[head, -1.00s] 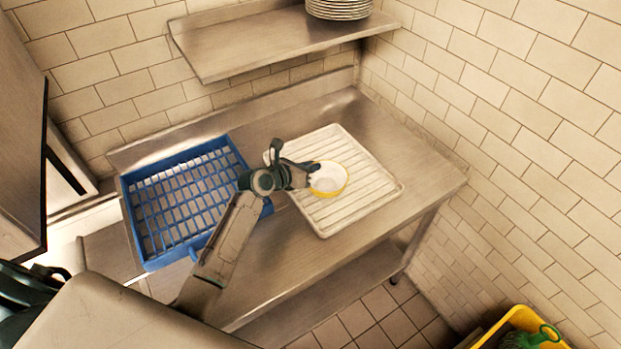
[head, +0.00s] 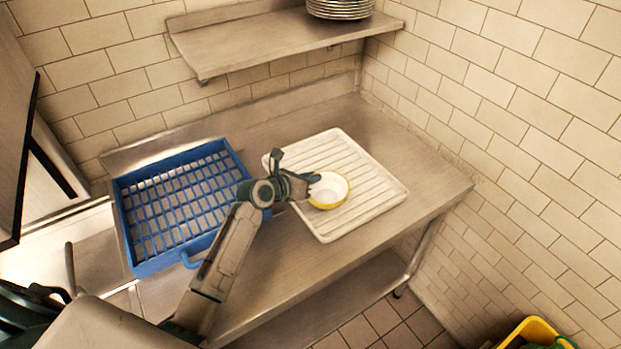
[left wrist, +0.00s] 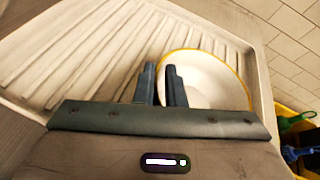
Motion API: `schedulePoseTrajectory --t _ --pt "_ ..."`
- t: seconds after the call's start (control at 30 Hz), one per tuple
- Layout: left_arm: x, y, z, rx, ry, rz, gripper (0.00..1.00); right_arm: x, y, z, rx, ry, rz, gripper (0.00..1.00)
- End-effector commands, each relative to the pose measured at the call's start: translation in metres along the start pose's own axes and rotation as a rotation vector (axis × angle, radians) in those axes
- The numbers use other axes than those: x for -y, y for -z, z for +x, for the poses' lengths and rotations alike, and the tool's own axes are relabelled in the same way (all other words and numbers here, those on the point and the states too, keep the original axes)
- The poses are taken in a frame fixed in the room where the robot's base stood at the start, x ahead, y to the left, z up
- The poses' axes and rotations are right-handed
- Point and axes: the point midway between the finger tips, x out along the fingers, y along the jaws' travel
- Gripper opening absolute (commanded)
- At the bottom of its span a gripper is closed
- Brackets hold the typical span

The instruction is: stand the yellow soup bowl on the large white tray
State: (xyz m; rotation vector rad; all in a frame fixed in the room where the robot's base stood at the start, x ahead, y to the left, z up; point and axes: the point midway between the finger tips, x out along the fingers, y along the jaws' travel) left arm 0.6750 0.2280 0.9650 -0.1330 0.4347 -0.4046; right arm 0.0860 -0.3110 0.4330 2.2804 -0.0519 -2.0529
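The yellow soup bowl (head: 330,193), white inside with a yellow rim, is over the large white ribbed tray (head: 363,210), near the tray's middle. It looks upright or nearly so; I cannot tell whether its base touches the ribs. My left gripper (head: 313,184) is at the bowl's left edge. In the left wrist view the two fingers (left wrist: 162,85) are close together with the rim of the bowl (left wrist: 215,80) between them, and the tray (left wrist: 85,55) lies below. My right gripper is not in view.
A blue slotted crate (head: 180,200) stands left of the tray on the steel table (head: 300,270). A wall shelf (head: 270,42) with stacked plates (head: 340,8) hangs above the back. A yellow container (head: 535,330) with green things is at the lower right. The table's right end is clear.

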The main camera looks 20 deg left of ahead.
Motion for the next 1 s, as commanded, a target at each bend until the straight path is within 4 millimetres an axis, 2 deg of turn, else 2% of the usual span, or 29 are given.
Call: schedulePoseTrajectory --t 0.03,0.1,0.47,0.57,0.9,1.0 --pt "0.0 0.0 0.0 0.0 0.0 0.0 0.19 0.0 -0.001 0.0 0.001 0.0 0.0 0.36" --pt "0.0 0.0 0.0 0.0 0.0 0.0 0.31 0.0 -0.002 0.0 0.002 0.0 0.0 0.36" --pt "0.0 -0.001 -0.004 -0.001 0.0 0.0 0.31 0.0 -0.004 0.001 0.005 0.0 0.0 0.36" --pt "-0.001 0.0 -0.016 -0.001 -0.001 0.002 0.31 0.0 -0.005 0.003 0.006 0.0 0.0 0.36" --pt "-0.001 0.001 -0.088 -0.003 -0.001 0.006 0.31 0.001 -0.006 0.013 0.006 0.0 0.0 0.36" --pt "-0.001 0.0 -0.103 -0.002 -0.001 0.003 0.31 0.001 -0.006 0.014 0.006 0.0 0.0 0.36"
